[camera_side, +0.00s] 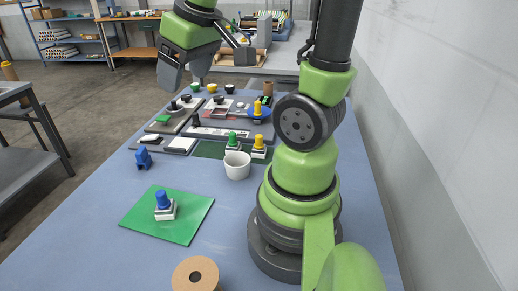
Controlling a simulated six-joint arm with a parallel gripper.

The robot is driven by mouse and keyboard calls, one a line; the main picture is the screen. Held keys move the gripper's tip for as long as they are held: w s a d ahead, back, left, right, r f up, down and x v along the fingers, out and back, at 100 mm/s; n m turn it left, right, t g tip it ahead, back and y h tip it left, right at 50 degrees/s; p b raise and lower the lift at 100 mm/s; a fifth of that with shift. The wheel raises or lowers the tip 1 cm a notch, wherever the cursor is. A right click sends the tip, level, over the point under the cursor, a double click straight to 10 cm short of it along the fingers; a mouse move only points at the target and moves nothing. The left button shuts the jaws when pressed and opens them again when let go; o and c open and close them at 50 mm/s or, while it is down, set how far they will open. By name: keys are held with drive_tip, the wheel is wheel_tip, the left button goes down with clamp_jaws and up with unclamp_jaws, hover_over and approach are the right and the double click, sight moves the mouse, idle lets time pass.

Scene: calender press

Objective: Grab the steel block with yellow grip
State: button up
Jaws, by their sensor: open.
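A small steel block with a yellow grip (258,147) stands upright on the dark green mat (208,150) near the middle of the table. A similar block with a green grip (233,143) stands just left of it. Another yellow-topped piece (257,110) stands farther back by a blue part. My gripper (184,84) is high above the back left of the table, above and left of the yellow-grip block and well apart from it. Its jaws are open, and I see nothing held between them.
A white cup (237,165) stands in front of the grip blocks. A blue-grip block (164,207) sits on a bright green sheet (185,225). A blue clip-like part (143,158) lies at left, a cardboard roll (196,275) at front. Grey fixtures (213,130) fill the back.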

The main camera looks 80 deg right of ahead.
drive_tip(key=s+d+f+n+g, duration=0.1)
drive_tip(key=s+d+f+g, duration=0.15)
drive_tip(key=d+f, duration=0.75)
drive_tip(key=n+g, duration=0.2)
hover_over(257, 147)
drive_tip(key=shift+y, duration=0.4)
drive_tip(key=f, duration=0.6)
drive_tip(key=shift+w+d+f, duration=0.15)
drive_tip(key=shift+d+f, duration=0.25)
drive_tip(key=f, duration=0.4)
drive_tip(key=shift+s+d+f, duration=0.15)
drive_tip(key=shift+s+f, duration=0.05)
drive_tip(key=shift+s, duration=0.1)
drive_tip(key=shift+w+f, duration=0.2)
drive_tip(key=shift+f, duration=2.95)
drive_tip(key=shift+c, duration=0.2)
drive_tip(key=c, duration=1)
